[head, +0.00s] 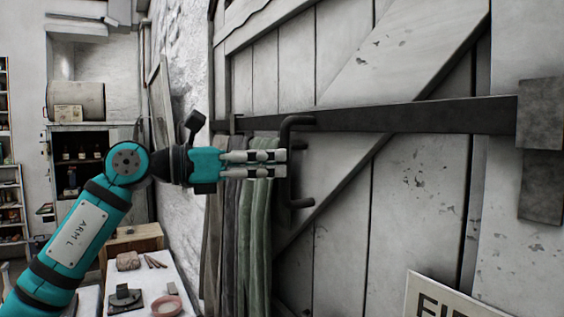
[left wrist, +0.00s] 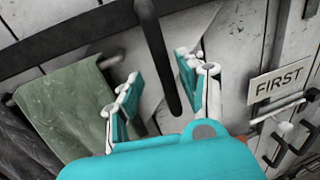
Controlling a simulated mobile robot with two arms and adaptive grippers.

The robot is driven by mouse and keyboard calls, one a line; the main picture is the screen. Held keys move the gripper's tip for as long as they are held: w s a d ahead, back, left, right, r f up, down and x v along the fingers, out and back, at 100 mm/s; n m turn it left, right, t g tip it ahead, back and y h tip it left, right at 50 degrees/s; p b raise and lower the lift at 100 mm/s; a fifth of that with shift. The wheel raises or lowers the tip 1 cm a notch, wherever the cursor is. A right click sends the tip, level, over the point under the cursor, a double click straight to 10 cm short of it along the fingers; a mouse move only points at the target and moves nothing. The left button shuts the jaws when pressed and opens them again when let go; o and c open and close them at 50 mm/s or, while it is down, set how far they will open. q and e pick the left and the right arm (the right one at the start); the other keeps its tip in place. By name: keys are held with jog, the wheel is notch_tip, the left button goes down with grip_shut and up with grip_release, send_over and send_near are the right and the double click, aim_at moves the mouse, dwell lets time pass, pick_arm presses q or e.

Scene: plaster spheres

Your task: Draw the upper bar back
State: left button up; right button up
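The upper bar (head: 420,118) is a long dark bar lying across the pale plank door, with its right end at a dark metal bracket. A black C-shaped handle (head: 286,190) hangs from the bar near its left part. My left gripper (head: 283,163) is at the handle, with its fingertips overlapping the upright grip. In the left wrist view, my left gripper (left wrist: 160,85) has its fingers spread apart, and the handle's grip (left wrist: 165,60) shows between them, nearer the right finger. Contact cannot be told. The bar (left wrist: 60,40) crosses behind. My right gripper is not in view.
Grey and green cloths (head: 262,225) hang beside the handle, below the bar. A sign reading "FIRST" (left wrist: 280,82) is on the door's right, partly cut off in the head view. A white table (head: 140,285) with small objects stands lower left.

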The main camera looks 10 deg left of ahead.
pick_arm(q)
jog(key=v, duration=0.9)
jog(key=shift+a, duration=0.2)
